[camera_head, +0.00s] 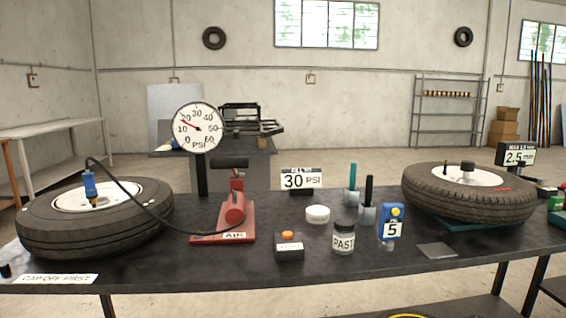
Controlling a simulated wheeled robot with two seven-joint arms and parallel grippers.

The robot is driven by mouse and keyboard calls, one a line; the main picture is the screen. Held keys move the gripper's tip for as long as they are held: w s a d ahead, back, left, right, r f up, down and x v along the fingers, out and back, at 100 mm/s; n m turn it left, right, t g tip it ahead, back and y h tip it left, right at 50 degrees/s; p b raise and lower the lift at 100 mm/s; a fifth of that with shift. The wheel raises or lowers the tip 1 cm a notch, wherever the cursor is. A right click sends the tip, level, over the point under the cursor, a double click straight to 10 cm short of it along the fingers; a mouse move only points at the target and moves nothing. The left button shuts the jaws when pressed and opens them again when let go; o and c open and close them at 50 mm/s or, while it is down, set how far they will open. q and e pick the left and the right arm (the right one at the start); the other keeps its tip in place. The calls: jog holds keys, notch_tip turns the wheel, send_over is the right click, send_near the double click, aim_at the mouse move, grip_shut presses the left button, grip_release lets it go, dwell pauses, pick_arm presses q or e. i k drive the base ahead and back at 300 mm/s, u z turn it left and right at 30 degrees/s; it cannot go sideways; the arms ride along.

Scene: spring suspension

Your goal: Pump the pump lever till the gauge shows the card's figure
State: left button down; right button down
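The red pump (234,215), marked AIR, stands on the table left of the middle. Its pump lever (230,163) has a black crossbar handle, which sits above the pump body. The round white PSI gauge (199,136) stands on a dark post behind the pump. Its red needle points left, between 10 and 20. The card (300,180) on a black stand reads 30 PSI. A black hose (143,210) runs from the pump to a blue air chuck (89,185) upright on the left tyre (95,240). Neither gripper is in view.
A paste jar (343,238), a white tub (317,214), a box with an orange button (289,246) and a blue device reading 5 (390,223) stand right of the pump. Another tyre (470,200) lies at the right. A CAP OFF FIRST label (56,280) lies front left.

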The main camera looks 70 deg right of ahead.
aim_at(232, 164)
jog(key=z, duration=1)
